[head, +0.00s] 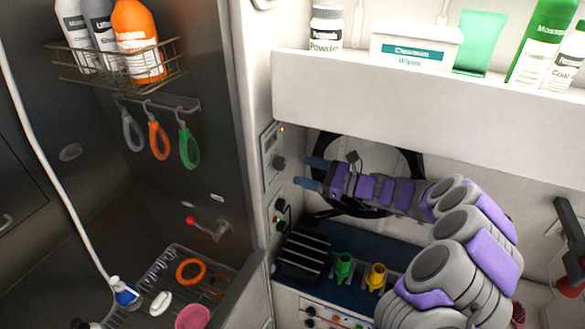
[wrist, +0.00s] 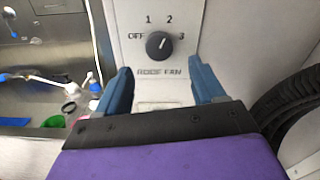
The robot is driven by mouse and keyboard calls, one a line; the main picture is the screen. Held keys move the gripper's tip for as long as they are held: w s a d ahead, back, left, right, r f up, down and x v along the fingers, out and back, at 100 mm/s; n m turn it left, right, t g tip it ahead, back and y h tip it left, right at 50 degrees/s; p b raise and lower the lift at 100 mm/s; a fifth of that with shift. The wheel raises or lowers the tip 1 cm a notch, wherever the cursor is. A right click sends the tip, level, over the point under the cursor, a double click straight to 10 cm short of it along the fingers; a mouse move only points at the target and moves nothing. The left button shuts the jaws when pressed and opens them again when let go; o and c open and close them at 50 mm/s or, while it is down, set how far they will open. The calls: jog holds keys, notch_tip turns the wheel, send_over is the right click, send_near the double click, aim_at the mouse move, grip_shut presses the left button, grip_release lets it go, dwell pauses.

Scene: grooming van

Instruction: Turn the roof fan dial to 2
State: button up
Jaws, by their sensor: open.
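The roof fan dial (wrist: 159,45) is a round dark knob on a pale panel, with OFF, 1, 2 and 3 around it and ROOF FAN printed below. Its light mark tilts up and right, roughly toward the 2; the exact setting is hard to tell. In the head view the dial (head: 279,163) sits on the wall panel left of my gripper (head: 310,173). In the wrist view my gripper (wrist: 160,74) is open, its blue fingers apart below and to either side of the dial. Nothing is between them, and they appear clear of the knob.
A second control (head: 280,205) with a red and a green part is below the dial panel. A black coiled hose (head: 420,160) hangs behind my arm. A white shelf (head: 420,95) with bottles overhangs it. The dark wash bay (head: 215,120) lies left.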

jog(key=v, duration=1.1)
jog(key=shift+d, duration=0.2)
jog(key=s+a+n+g+h+b, duration=0.2)
jog(key=s+a+n+g, duration=0.15)
jog(key=s, duration=0.35)
jog(key=s+a+r+n+g+h+b, duration=0.1)
jog(key=s+a+n+g+h, duration=0.15)
jog(key=s+a+n, duration=0.4)
jog(key=s+a+n+g+h+b, duration=0.1)
jog(key=s+a+n+g+b, duration=0.15)
jog(key=s, duration=0.65)
jog(key=s+d+f+n+h+b, duration=0.1)
jog(key=s+d+f+n+h, duration=0.1)
jog(key=s+d, duration=0.3)
jog(key=s+d+f+n+h+b, duration=0.2)
jog(key=s+d+f+h, duration=0.3)
jog(key=s, duration=0.4)
jog(key=s+d+f+n+h+b, duration=0.2)
jog(key=s+d+f+n+h, duration=0.1)
jog(key=s, duration=0.4)
jog(key=shift+s+d+f+h, duration=0.3)
jog(key=shift+d+h, duration=0.45)
jog(key=shift+d, duration=0.2)
